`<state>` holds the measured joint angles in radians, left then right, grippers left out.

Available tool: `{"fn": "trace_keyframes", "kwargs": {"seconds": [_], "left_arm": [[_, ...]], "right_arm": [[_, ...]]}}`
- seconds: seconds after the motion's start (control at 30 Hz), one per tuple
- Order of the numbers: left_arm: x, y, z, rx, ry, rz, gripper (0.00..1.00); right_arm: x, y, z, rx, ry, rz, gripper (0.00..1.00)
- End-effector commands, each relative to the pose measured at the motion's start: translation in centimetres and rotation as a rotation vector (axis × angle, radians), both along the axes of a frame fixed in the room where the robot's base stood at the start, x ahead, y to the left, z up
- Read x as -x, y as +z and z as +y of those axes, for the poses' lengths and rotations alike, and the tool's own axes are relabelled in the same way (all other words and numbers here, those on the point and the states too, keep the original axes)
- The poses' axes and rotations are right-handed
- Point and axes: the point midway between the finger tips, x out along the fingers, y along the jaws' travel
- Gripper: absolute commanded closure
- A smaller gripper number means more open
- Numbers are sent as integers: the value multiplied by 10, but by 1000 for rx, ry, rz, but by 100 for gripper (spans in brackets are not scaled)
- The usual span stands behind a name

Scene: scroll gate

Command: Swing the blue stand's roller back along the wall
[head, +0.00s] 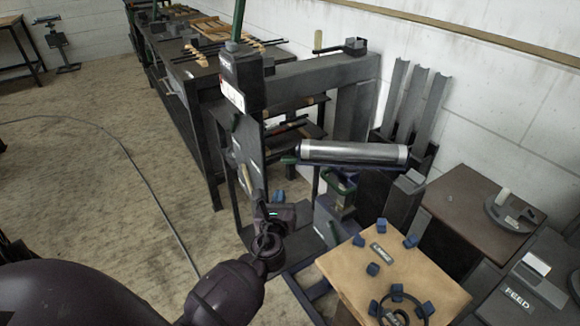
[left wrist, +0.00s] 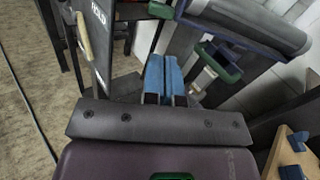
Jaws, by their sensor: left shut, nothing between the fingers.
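The silver roller (head: 352,153) lies roughly level on a dark blue stand (head: 332,218) with green parts, right of centre in the head view. Its right end points toward the wall side. In the left wrist view the roller (left wrist: 250,22) crosses the top right, with a green handle-like part (left wrist: 222,65) below it. My left gripper (head: 278,197) is left of the stand and lower than the roller, apart from it. Its blue fingertips (left wrist: 165,74) are shut together with nothing between them. My right gripper is in neither view. The stand's lower part is partly hidden.
A tall dark panel machine (head: 241,77) stands just behind my left gripper. A wooden-topped table (head: 345,268) with blue blocks is at front right. Dark upright channels (head: 415,100) and a brown-topped cabinet (head: 470,205) stand by the white wall. Open floor (head: 100,170) lies left, crossed by a cable.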

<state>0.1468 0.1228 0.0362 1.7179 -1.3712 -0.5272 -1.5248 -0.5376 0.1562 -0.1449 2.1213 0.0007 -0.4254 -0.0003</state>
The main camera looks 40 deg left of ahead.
Motion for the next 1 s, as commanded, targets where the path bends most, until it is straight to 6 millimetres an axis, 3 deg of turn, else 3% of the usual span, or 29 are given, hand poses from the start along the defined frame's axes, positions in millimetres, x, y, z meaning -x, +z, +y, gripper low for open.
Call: {"fn": "trace_keyframes", "kwargs": {"seconds": [0.2, 0.37, 1.0], "left_arm": [[2, -1, 5, -117, 30, 69, 100], [-8, -1, 10, -126, 27, 73, 100], [-99, -4, 63, -122, 28, 75, 100]], "right_arm": [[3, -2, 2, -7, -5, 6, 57], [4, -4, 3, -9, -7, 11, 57], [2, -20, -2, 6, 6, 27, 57]]}}
